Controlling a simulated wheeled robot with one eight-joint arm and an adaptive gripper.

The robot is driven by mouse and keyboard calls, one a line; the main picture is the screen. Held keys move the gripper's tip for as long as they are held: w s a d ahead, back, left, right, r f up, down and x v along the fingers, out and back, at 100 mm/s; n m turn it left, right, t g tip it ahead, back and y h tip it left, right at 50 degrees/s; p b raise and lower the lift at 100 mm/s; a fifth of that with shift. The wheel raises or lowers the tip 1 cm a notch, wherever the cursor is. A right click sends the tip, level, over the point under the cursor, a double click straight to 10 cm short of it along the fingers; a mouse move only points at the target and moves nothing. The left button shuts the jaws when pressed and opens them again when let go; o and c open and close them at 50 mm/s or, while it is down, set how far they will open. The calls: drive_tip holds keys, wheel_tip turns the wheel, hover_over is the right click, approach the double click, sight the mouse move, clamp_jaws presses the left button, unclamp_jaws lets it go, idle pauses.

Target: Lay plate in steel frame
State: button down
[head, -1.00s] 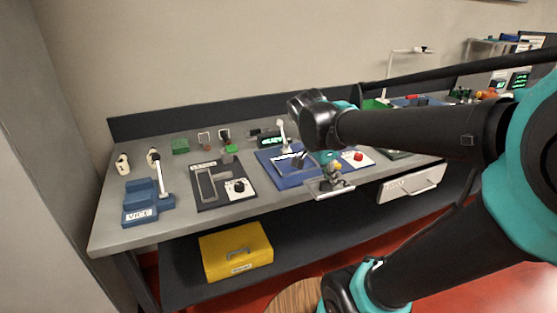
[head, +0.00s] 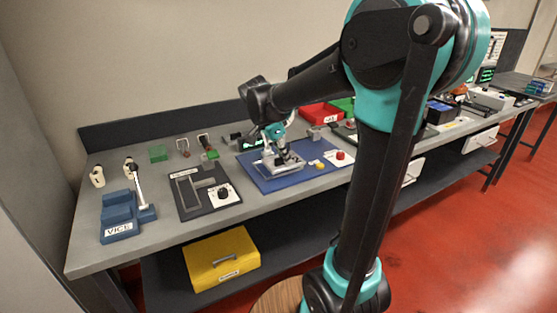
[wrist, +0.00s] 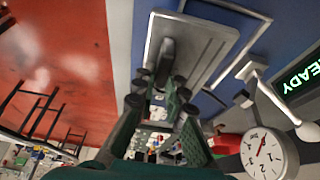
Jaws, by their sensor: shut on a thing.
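The plate (wrist: 213,44) is flat and grey with an upright grip (wrist: 167,55) on top. My gripper (wrist: 164,82) is shut on that grip. In the head view my gripper (head: 277,148) holds the plate (head: 287,166) low over the blue mat (head: 251,172). The steel frame (wrist: 264,40) is a thin grey rectangular outline on the mat. Its far and right sides show past the plate in the wrist view; the plate covers much of the rest. I cannot tell whether the plate touches the frame or hangs just above it.
The black fixture (head: 207,190) and blue vice (head: 121,220) are left.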

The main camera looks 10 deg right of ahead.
drive_tip(key=shift+w+a, duration=0.3)
drive_tip(key=shift+w, duration=0.6)
drive_tip(key=shift+w+a, duration=0.25)
drive_tip(key=shift+w, duration=0.65)
drive_tip(key=shift+w+f, duration=0.15)
drive_tip(key=shift+f, duration=1.6)
drive_tip(key=c, duration=1.6)
unclamp_jaws()
drive_tip(key=shift+f, duration=0.1)
drive_tip(key=v, duration=1.2)
drive_tip(key=shift+a, duration=0.1)
